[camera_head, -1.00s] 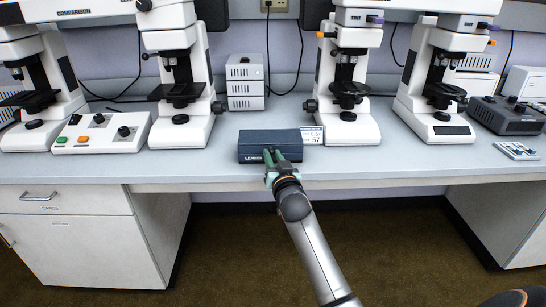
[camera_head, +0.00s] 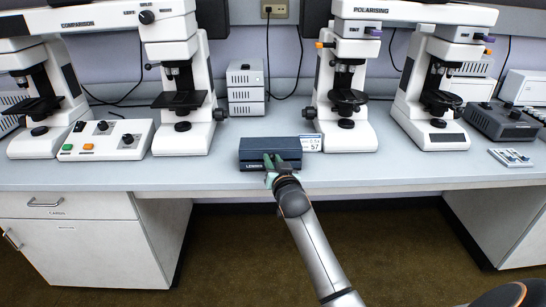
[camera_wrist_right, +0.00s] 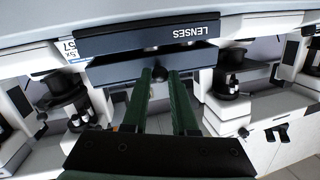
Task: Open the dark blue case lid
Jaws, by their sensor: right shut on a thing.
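The dark blue case (camera_head: 285,160) stands near the front edge of the bench, with lettering on its front. It also shows upside down in the right wrist view, with the "LENSES" front strip (camera_wrist_right: 130,42) and the lid's edge (camera_wrist_right: 110,72) beside it. A narrow dark band with small pale spots runs between strip and lid; I cannot tell how far the lid is raised. My right gripper (camera_head: 269,160) is at the case's front. Its green fingers (camera_wrist_right: 160,78) are shut on a small dark knob (camera_wrist_right: 159,74) at the lid's edge. My left gripper is out of view.
A white label card (camera_head: 310,143) stands at the case's right. Microscopes (camera_head: 185,90) and (camera_head: 347,95) stand behind on both sides. A grey drawer unit (camera_head: 245,85) is at the back. A white control box (camera_head: 108,140) is left. Bare bench (camera_head: 420,170) lies to the right.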

